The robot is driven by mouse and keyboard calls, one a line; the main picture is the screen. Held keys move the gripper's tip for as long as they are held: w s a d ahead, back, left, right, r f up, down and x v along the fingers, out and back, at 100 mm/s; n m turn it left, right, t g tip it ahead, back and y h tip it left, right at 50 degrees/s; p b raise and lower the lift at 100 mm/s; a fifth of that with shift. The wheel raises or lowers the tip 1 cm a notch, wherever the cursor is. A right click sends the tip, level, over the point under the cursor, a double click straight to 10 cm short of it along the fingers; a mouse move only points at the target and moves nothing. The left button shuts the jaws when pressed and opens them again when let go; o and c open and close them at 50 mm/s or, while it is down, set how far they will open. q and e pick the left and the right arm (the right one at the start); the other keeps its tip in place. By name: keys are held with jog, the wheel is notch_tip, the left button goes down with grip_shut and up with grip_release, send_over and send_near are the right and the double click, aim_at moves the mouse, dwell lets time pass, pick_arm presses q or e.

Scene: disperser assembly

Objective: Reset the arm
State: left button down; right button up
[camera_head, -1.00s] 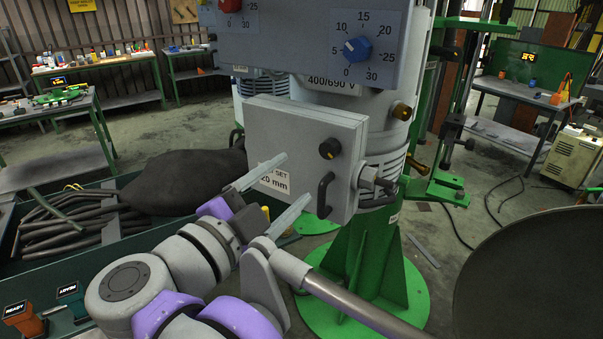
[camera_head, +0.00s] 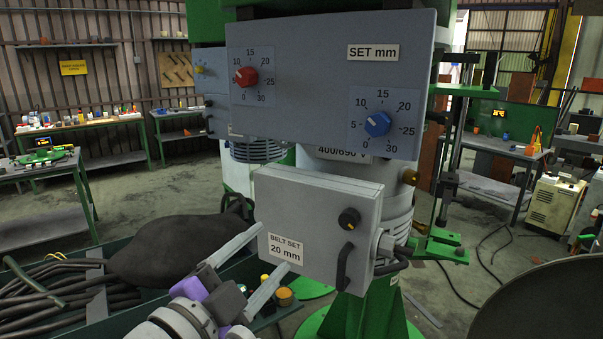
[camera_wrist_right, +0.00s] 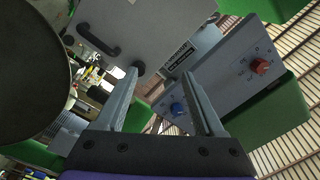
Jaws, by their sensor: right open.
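My right gripper (camera_head: 274,246) is open and empty, its two pale fingers apart in front of the lower left of the grey belt-set box (camera_head: 310,205). The box carries a "20 mm" label, a black knob (camera_head: 349,218) and a black handle (camera_head: 344,266). I cannot tell whether the fingertips touch it. In the right wrist view the open fingers (camera_wrist_right: 161,75) have nothing between them in their grip; the box (camera_wrist_right: 150,25) is beyond them. Above it in the head view is the grey control panel (camera_head: 300,110) with a red dial (camera_head: 246,77) and a blue dial (camera_head: 377,124). My left gripper is not seen.
A green bin (camera_head: 140,317) with dark hoses (camera_head: 50,300) and a dark sack (camera_head: 180,249) lies at lower left. A large dark round surface (camera_head: 540,300) fills the lower right. Workbenches stand behind.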

jog(key=w+d+n+t+y, duration=0.3)
jog(key=w+n+t+y, duration=0.2)
jog(key=w+n+y, duration=0.15)
notch_tip(320, 180, down, 14)
jog(key=s+d+n+g+y, duration=0.2)
jog(key=n+g+y, duration=0.3)
jog(key=n+y, duration=0.4)
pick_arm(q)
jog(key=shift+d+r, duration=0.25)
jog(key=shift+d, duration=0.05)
pick_arm(e)
jog(key=s+d+f+g+h, duration=0.2)
jog(key=s+d+f, duration=0.3)
jog(key=f, duration=0.4)
jog(key=s+d+f+g+h, duration=0.2)
jog(key=s+d+f+g, duration=0.3)
jog(key=f, duration=0.4)
jog(key=s+d+f+g+h, duration=0.3)
jog(key=s+d+f, duration=0.4)
jog(key=d+f, duration=0.2)
jog(key=shift+n+g, duration=0.3)
jog(key=shift+n, duration=0.05)
